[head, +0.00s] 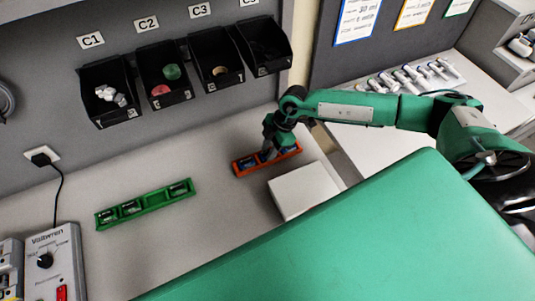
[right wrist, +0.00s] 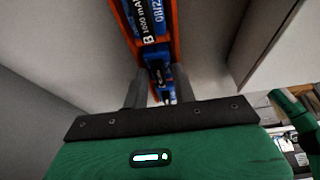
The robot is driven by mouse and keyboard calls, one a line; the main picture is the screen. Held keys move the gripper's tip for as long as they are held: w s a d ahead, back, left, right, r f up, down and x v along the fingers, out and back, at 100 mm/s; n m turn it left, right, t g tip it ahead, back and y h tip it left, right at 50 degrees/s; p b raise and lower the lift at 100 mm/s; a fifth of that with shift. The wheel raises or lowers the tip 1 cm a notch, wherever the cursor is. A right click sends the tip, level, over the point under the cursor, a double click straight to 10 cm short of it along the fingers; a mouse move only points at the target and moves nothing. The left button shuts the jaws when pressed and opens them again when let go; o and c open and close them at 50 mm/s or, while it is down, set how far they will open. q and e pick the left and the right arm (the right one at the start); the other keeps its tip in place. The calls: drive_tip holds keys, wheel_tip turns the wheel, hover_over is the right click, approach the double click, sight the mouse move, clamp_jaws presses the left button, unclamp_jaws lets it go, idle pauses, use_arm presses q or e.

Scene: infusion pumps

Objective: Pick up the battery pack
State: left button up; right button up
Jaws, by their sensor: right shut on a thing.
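An orange tray (head: 238,172) lies on the grey bench with blue battery packs in it. One blue pack (head: 247,161) shows at its left end. My right gripper (head: 268,154) reaches down into the tray from above, its fingers largely covering what lies between them. In the right wrist view, its two fingers (right wrist: 160,90) are shut on a blue battery pack (right wrist: 159,76), in line with the orange tray (right wrist: 174,30). Whether the pack is clear of the tray floor I cannot tell. A green tray (head: 150,206) holds several dark packs. My left gripper is not in view.
A white box (head: 303,190) stands just in front of the orange tray. Black bins (head: 110,90) hang on the back wall. A grey device (head: 53,262) with a knob stands at the front left. The bench between the trays is clear.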

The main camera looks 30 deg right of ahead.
wheel_tip(320, 180, up, 7)
drive_tip(key=b, duration=0.3)
drive_tip(key=s+d+b, duration=0.1)
drive_tip(key=d+b, duration=0.6)
drive_tip(key=d, duration=1.1)
idle(0.5)
